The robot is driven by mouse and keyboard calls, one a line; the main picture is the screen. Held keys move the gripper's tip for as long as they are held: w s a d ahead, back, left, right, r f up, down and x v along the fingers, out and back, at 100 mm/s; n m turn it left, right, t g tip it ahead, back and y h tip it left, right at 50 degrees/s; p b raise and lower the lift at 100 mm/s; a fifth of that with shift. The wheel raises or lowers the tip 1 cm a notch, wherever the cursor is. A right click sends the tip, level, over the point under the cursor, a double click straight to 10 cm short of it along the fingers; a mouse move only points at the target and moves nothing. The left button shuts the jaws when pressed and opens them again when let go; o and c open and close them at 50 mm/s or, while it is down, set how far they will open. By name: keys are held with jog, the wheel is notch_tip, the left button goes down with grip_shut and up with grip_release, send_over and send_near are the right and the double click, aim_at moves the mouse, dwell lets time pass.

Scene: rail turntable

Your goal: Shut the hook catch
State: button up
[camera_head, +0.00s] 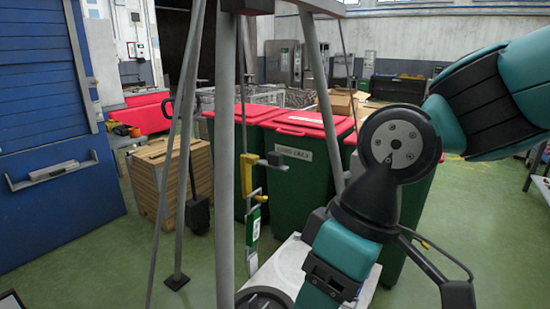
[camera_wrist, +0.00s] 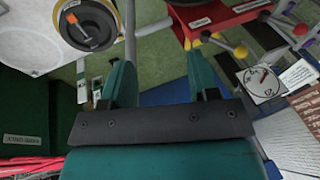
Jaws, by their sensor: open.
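A yellow fitting with a dark block (camera_head: 268,160) sits on a grey post in the head view, left of my arm. It may be the hook catch, but I cannot tell whether it is hooked. A yellow strip with a green and white tag (camera_head: 254,220) hangs below it. A similar tag (camera_wrist: 82,82) shows in the wrist view, left of my gripper. My gripper (camera_wrist: 163,72) is open and empty, its two teal fingers well apart. Its fingertips cannot be made out in the head view.
Grey posts (camera_head: 225,150) stand close in front. A white table (camera_head: 290,268) and a dark disc (camera_wrist: 85,25) are nearby. Green bins with red lids (camera_head: 305,160) stand behind. A red box with ball-ended levers (camera_wrist: 228,15) and a dial (camera_wrist: 262,84) lie right in the wrist view.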

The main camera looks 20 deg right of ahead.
jog(key=shift+w+r+p, duration=0.65)
jog(key=shift+w+r, duration=0.55)
jog(key=shift+w, duration=0.05)
jog(key=c, duration=0.7)
jog(key=shift+t+h, duration=0.4)
jog(key=shift+t, duration=0.1)
jog(key=w+r+p, duration=0.1)
jog(key=w+r, duration=0.1)
jog(key=w+r+p, duration=0.1)
jog(key=w+r, duration=0.1)
jog(key=w, duration=0.1)
jog(key=w+d+r+p, duration=0.1)
jog(key=w+r, duration=0.1)
jog(key=shift+w, duration=0.15)
grip_shut()
jog(key=w+d+r+p, duration=0.3)
jog(key=w+r, duration=0.3)
jog(key=w, duration=0.2)
jog(key=w+d+r+t+h+p, duration=0.1)
jog(key=w+d+r+p, duration=0.2)
jog(key=w+r, duration=0.3)
jog(key=w, duration=0.3)
jog(key=shift+d+r+t+h, duration=0.2)
jog(key=shift+r+t+h, duration=0.1)
